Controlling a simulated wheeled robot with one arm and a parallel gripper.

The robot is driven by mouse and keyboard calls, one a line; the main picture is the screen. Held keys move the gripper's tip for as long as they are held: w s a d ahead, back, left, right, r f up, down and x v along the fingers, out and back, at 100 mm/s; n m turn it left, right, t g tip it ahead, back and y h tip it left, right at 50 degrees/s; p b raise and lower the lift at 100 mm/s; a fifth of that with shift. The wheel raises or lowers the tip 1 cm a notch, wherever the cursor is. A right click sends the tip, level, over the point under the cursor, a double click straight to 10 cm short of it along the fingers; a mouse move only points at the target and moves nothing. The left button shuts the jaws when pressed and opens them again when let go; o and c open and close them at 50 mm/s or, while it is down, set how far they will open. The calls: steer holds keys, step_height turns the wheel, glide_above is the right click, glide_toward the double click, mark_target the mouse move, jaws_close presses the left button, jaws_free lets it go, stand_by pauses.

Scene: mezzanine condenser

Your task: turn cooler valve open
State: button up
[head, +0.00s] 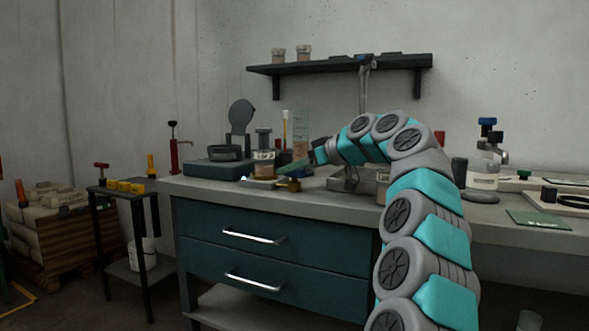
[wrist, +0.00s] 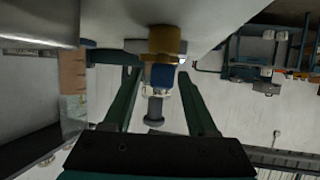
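A brass fitting (wrist: 166,42) with a blue part (wrist: 162,76) sits at the bench in the wrist view, which looks upside down; I take it for the cooler valve but cannot be sure. In the head view a small brass piece (head: 291,184) shows at the bench's front edge, beneath my gripper (head: 297,166). In the wrist view the two dark green fingers of my gripper (wrist: 157,74) stand apart, with a gap on each side of the blue part. I cannot tell whether either finger touches it. The handle's angle is unclear.
A jar (head: 263,166) and a dark teal box (head: 217,169) stand left of my gripper. A clear graduated cylinder (head: 300,128) stands behind. The workbench (head: 245,192) has teal drawers. A bottle with a blue top (head: 486,160) stands right of my arm. A shelf (head: 330,67) hangs above.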

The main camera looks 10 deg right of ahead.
steer(key=shift+r+p, duration=0.75)
steer(key=shift+r, duration=0.55)
steer(key=shift+s+r, duration=0.1)
steer(key=shift+r, duration=0.4)
steer(key=shift+s+f+b, duration=0.15)
steer(key=shift+s+b, duration=0.2)
steer(key=shift+s, duration=0.15)
steer(key=shift+s+r+b, duration=0.15)
steer(key=shift+s+b, duration=0.4)
steer(key=shift+s, duration=0.55)
steer(key=shift+s+r+b, duration=0.1)
steer(key=shift+s+b, duration=0.4)
steer(key=shift+s, duration=0.55)
steer(key=s+r+b, duration=0.1)
steer(key=s, duration=0.9)
steer(key=shift+s, duration=0.25)
